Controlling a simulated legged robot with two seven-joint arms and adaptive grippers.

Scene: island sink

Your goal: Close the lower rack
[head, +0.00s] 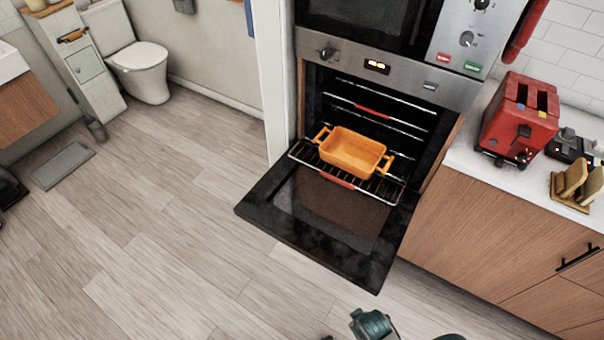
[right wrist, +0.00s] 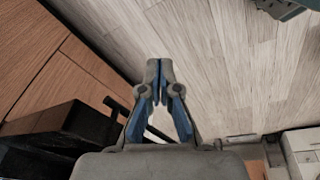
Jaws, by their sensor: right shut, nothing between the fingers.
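The oven (head: 385,57) stands open in the head view, its dark door (head: 290,225) folded down flat. The lower rack (head: 388,189) is pulled out over the door, with a red strip (head: 337,181) along its front edge. An orange baking dish (head: 352,151) with two handles sits on the rack. An upper rack (head: 375,111) with a red front strip is inside the oven. My right gripper (right wrist: 158,68) shows in the right wrist view, shut and empty, above the wooden floor. In the head view only a piece of my arm shows at the bottom edge; my left gripper is not visible.
Wooden cabinets (head: 500,240) and a white counter (head: 500,160) with a red toaster (head: 520,115) stand right of the oven. A toilet (head: 140,60) is at the back left. The floor (head: 150,220) left of the door is clear.

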